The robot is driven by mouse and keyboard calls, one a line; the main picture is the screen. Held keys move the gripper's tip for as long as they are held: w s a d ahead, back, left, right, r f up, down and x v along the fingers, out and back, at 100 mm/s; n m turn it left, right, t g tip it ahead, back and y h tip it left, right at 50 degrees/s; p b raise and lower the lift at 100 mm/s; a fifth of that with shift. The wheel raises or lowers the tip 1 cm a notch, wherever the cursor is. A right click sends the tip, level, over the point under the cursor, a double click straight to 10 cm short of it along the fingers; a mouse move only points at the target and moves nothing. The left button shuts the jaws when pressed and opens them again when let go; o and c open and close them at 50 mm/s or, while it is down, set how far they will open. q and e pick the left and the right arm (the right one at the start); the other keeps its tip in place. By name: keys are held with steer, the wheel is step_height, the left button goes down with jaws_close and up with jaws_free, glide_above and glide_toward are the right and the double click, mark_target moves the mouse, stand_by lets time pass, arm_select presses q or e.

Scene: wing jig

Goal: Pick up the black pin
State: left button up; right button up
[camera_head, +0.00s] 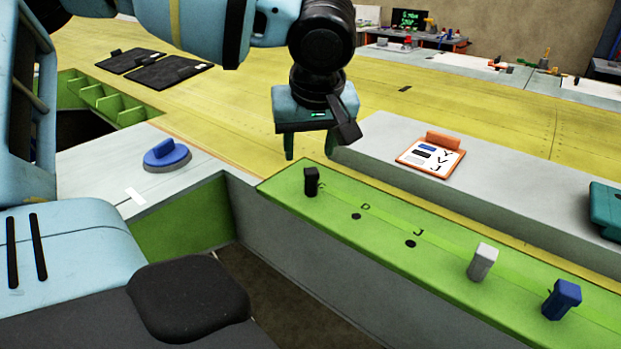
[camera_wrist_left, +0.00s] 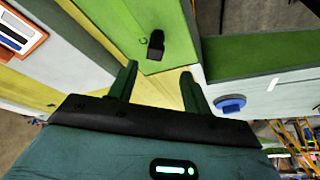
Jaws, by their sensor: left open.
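The black pin (camera_head: 311,182) stands upright at the far left end of the green strip, beside the letter C. In the left wrist view the black pin (camera_wrist_left: 156,45) shows beyond the fingertips, roughly between the two fingers and apart from them. My left gripper (camera_head: 309,153) hangs above and behind the pin in the head view, with its two green fingers spread and nothing between them. The left wrist view shows the open left gripper (camera_wrist_left: 158,80) too. My right gripper is not in view.
The green strip (camera_head: 385,262) also has empty holes by D and J, a grey pin (camera_head: 482,262) and a blue pin (camera_head: 562,299). A clipboard (camera_head: 431,155) lies on the grey ledge behind. A blue oval handle (camera_head: 167,155) sits at left.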

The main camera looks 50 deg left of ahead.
mark_target(311, 171)
arm_select(q)
steer(key=x, duration=0.2)
steer(key=shift+w+a+f, duration=0.1)
steer(key=shift+w+f, duration=0.05)
steer(key=shift+f, duration=0.2)
steer(key=shift+w+x, duration=0.1)
steer(key=shift+x, duration=1.15)
steer(key=shift+w+x, duration=0.15)
steer(key=shift+x, duration=1.05)
steer(key=shift+d, duration=0.2)
jaws_close()
step_height(311, 171, up, 10)
steer(key=shift+r, duration=0.1)
